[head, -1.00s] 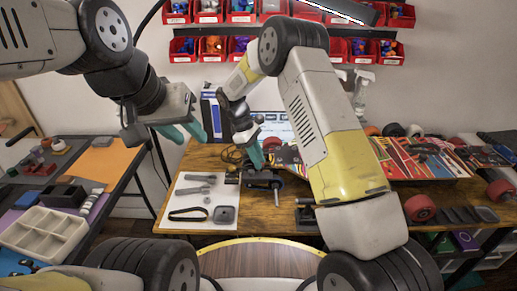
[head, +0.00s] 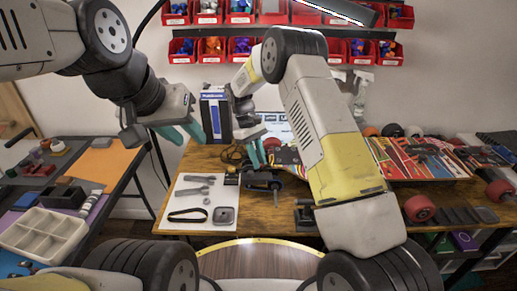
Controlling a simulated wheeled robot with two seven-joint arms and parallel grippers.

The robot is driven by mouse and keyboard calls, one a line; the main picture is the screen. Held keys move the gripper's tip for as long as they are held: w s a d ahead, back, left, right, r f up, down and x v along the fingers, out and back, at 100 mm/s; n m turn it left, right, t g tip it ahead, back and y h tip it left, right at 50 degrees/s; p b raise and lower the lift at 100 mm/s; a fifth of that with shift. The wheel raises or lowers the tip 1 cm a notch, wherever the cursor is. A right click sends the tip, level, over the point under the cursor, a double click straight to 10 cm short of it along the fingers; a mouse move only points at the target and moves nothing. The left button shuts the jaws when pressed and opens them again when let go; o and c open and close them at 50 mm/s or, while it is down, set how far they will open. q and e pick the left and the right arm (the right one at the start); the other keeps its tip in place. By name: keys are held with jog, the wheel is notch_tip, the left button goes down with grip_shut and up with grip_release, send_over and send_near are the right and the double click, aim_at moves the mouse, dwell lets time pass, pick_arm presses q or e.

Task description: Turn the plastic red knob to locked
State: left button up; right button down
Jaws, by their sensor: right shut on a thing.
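A small red knob-like part (head: 271,143) shows at the back of the wooden workbench, just right of my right gripper's teal fingers. My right gripper (head: 258,158) reaches down there from above and is shut on it, as far as I can tell; the fingers and wrist hide most of the contact. The knob's marking and its locked position are too small to read. My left gripper (head: 190,134) hangs in the air left of the bench's back, its teal fingers apart and empty.
A white mat (head: 204,204) with wrenches, a belt and a square part lies on the bench's left. A blue-and-white box (head: 215,117) stands behind the grippers. A black tool (head: 262,183) lies in front of the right gripper. Colourful boards (head: 420,158) and wheels fill the right side.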

jog(key=c, duration=1.3)
grip_release()
